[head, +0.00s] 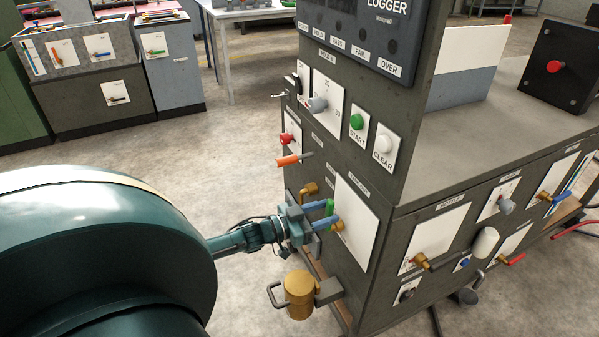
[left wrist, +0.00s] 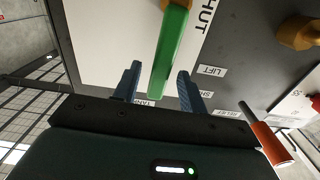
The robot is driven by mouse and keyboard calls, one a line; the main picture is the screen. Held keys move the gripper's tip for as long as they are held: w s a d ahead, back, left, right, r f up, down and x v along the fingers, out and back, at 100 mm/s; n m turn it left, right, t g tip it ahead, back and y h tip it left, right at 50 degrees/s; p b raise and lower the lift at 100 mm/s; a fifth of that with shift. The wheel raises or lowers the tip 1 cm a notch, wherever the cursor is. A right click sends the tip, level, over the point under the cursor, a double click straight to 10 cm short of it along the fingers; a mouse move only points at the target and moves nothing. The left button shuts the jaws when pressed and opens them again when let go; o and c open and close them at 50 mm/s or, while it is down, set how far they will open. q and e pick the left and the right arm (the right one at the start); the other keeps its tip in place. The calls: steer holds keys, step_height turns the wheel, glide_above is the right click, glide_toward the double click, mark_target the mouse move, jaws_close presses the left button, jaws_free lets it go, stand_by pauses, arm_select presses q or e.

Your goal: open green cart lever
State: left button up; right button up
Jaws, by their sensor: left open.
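The green lever (head: 330,208) is on the white plate (head: 354,237) on the side of the grey console. In the left wrist view the green lever (left wrist: 169,52) runs from a brass fitting at the top edge down between my fingers. The letters "HUT" show beside it. My left gripper (head: 333,212) is at the lever, its blue fingers open on either side of it. In the left wrist view a gap shows between the lever and each finger of the gripper (left wrist: 158,82). The fingers partly hide the lever in the head view. My right gripper is not in view.
An orange-handled lever (head: 288,160) sticks out above my gripper. A brass fitting (head: 309,189) is close by, and a brass cylinder with a handle (head: 299,292) is below. The console's front carries several more levers and knobs. Open floor lies to the left.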

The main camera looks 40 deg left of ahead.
arm_select(q)
steer(key=p+v, duration=0.1)
steer(key=v, duration=1)
steer(key=shift+s+a, duration=0.1)
steer(key=shift+s, duration=0.05)
